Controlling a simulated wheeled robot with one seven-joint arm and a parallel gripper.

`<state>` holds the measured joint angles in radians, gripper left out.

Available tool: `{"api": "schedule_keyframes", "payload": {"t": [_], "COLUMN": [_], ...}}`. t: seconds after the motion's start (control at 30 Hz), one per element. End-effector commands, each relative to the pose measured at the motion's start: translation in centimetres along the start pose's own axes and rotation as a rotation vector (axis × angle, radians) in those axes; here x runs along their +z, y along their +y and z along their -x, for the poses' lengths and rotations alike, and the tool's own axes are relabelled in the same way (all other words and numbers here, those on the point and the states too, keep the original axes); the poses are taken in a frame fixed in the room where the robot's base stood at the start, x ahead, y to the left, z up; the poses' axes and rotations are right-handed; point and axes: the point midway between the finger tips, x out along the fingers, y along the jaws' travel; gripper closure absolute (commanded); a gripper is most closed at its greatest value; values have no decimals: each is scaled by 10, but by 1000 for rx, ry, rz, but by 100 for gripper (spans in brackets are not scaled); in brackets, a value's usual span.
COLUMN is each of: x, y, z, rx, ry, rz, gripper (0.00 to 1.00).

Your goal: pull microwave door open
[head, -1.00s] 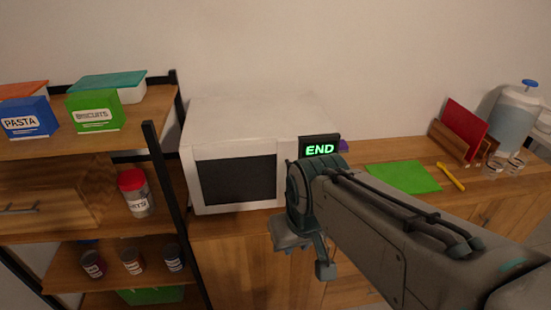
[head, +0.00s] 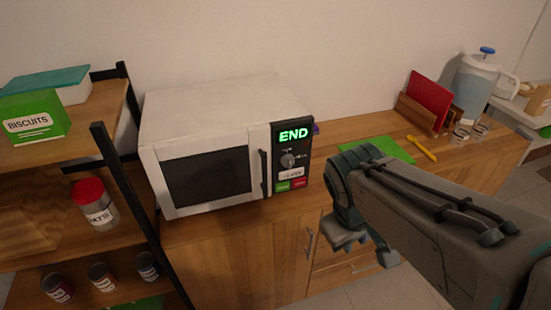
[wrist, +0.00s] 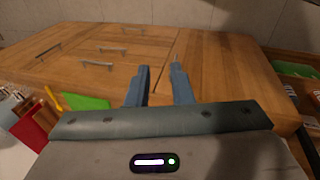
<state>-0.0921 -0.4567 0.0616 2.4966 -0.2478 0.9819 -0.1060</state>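The white microwave (head: 205,118) stands on the wooden counter, and its display reads END in green. Its door (head: 207,177) has a dark window and looks shut. The dark vertical door handle (head: 265,173) is at the door's right edge, beside the control panel (head: 291,160). My gripper (head: 368,248) is to the right of the microwave and lower in the picture, in front of the cabinet fronts, apart from the handle. In the wrist view its two blue fingers (wrist: 160,84) stand apart with nothing between them. The microwave is not recognizable in the wrist view.
A shelf rack (head: 140,205) with boxes, a jar and cans stands close at left. Cabinet handles (head: 310,240) protrude below.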

Motion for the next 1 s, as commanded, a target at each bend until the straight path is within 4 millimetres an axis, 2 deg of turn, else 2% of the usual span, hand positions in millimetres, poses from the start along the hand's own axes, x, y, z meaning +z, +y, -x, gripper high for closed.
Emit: {"api": "schedule_keyframes", "payload": {"t": [0.03,0.1,0.23,0.37,0.47,0.6,0.7,0.8,0.9,1.0], "x": [-1,-5,-25,-62,-98,-145,-170,-184,-191,-196], "y": [-4,-1,4,-3,-22,-66,-102,-131,-149,-154], "z": [-22,-37,-54,-61,-62,-55,-48,-42,-37,-35], "rx": [63,173,390,632,839,1139,1327,1470,1557,1592], "ry": [-48,-116,-230,-323,-377,-421,-430,-429,-425,-425], "rz": [141,351,730,1085,1337,1619,1751,1832,1871,1886], "gripper": [80,80,80,80,80,80,80,80,80,80]}}
